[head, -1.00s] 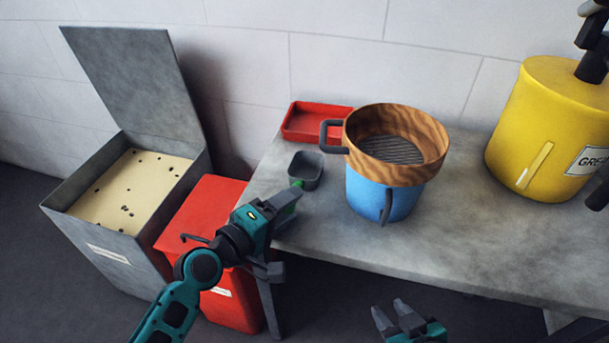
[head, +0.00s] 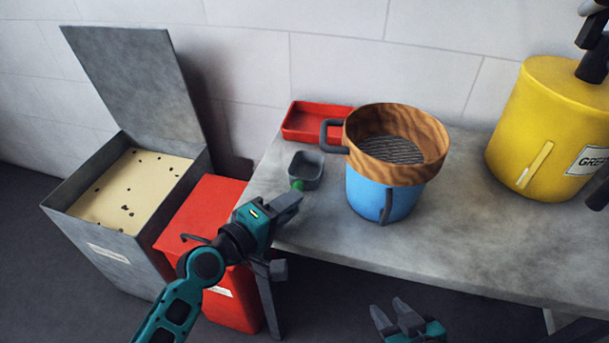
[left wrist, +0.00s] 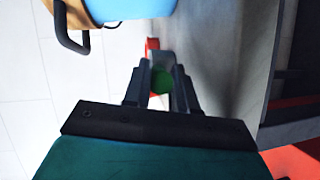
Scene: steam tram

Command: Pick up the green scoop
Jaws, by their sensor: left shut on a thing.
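The green scoop has a dark grey square bowl (head: 306,170) and a green handle (head: 297,185). It is at the left end of the grey table (head: 450,240). My left gripper (head: 292,199) is shut on the green handle, which also shows between its fingers in the left wrist view (left wrist: 162,82). Whether the bowl touches the tabletop I cannot tell. My right gripper (head: 392,314) is at the bottom of the head view, in front of the table, with its fingers apart and nothing between them.
A wooden-rimmed sieve (head: 398,172) sits on a blue bucket (head: 360,200) right of the scoop. A red tray (head: 316,137) lies behind it. A yellow container (head: 540,120) stands at right. An open grey bin (head: 100,255) and a red box (head: 205,215) stand left of the table.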

